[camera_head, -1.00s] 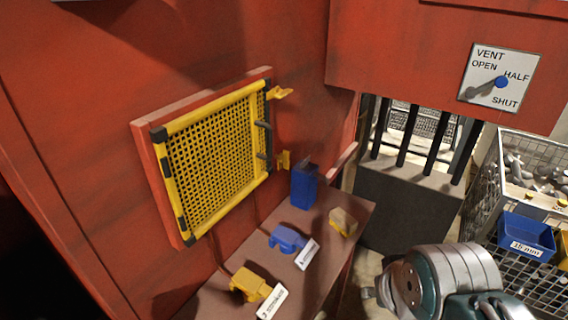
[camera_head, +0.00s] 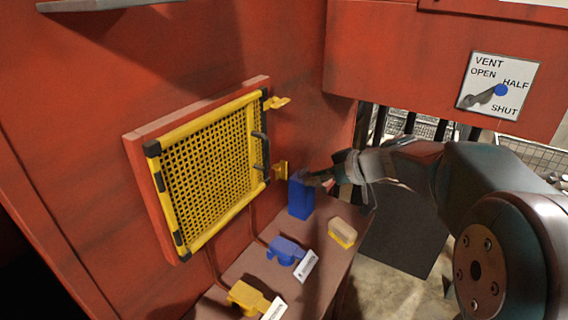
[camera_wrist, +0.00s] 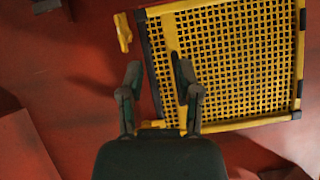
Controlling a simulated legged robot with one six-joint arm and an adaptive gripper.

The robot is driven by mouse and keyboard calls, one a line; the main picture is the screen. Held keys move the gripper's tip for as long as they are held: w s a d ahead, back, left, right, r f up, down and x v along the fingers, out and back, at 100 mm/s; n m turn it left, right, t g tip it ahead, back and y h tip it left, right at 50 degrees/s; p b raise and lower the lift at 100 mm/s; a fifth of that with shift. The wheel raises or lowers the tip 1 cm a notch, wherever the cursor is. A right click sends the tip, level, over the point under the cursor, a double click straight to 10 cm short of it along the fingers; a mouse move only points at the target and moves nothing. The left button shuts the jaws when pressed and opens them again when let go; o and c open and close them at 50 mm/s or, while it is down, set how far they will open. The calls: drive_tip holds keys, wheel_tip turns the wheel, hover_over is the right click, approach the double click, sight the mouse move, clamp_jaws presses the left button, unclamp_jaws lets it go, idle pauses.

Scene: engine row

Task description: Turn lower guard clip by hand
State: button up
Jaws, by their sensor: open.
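The yellow mesh guard (camera_head: 205,165) is on the red wall in the head view, with an upper yellow clip (camera_head: 276,102) and a lower guard clip (camera_head: 281,171) beside its right edge. My gripper (camera_head: 312,180) is just right of the lower clip, in front of the blue block; its fingers are small and dark there. In the wrist view my gripper (camera_wrist: 157,72) is open with nothing between its fingers, which overlap the guard's edge (camera_wrist: 147,50). One yellow clip (camera_wrist: 123,32) shows beyond the left finger; I cannot tell which. Contact cannot be told.
A shelf (camera_head: 325,235) below the guard carries a blue block (camera_head: 301,197), a yellow-and-tan block (camera_head: 342,232), a blue part (camera_head: 286,250) and a yellow part (camera_head: 247,297). A vent dial plate (camera_head: 499,85) is on the red panel at right.

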sight(285, 179)
drive_tip(key=w+d+f+n+t+y, duration=0.1)
drive_tip(key=w+d+t, duration=0.1)
drive_tip(key=w, duration=0.5)
drive_tip(key=x, duration=1.1)
drive_tip(key=shift+s+a+r, duration=0.1)
drive_tip(key=shift+s+a, duration=0.25)
drive_tip(key=shift+n, duration=0.3)
clamp_jaws()
